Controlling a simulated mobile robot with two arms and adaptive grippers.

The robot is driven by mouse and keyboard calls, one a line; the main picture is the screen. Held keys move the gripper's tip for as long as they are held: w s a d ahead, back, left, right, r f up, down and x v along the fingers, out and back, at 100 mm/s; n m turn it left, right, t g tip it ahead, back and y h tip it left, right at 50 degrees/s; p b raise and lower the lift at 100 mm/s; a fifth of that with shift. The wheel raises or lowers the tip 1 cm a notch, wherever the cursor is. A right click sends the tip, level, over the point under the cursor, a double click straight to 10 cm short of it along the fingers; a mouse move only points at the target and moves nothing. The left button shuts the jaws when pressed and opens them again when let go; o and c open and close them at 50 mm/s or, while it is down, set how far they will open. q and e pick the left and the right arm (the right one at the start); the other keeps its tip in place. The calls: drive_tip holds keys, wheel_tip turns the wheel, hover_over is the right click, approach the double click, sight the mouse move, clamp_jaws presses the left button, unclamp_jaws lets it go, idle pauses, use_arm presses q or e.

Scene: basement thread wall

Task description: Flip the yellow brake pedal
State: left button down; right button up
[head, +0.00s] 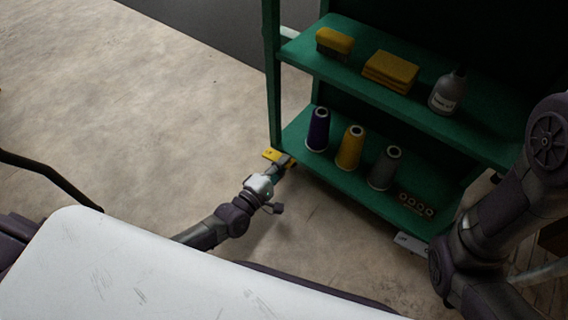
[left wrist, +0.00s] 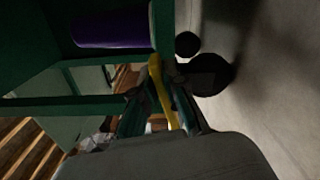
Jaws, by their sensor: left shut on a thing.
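The yellow brake pedal (head: 272,155) sits low at the front left corner of the green shelf unit, by a caster. My left gripper (head: 282,163) reaches it from the front. In the left wrist view the yellow pedal (left wrist: 163,88) runs between the two fingers of my left gripper (left wrist: 160,98), which is shut on it. Dark round wheel parts (left wrist: 208,74) show just right of the fingers. The gripper hides part of the pedal in the head view. My right arm is at the right of the head view, but its gripper is out of view.
The green shelf (head: 345,182) holds purple (head: 318,130), yellow (head: 350,148) and grey (head: 384,168) thread cones. A brush (head: 334,42), yellow cloths (head: 390,71) and a bottle (head: 447,93) stand on the upper shelf. The concrete floor (head: 150,110) at left is clear.

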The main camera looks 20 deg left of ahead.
use_arm(q)
drive_tip(key=c, duration=1.2)
unclamp_jaws()
drive_tip(key=shift+c, duration=0.2)
drive_tip(key=v, duration=1.2)
drive_tip(key=shift+s, duration=0.15)
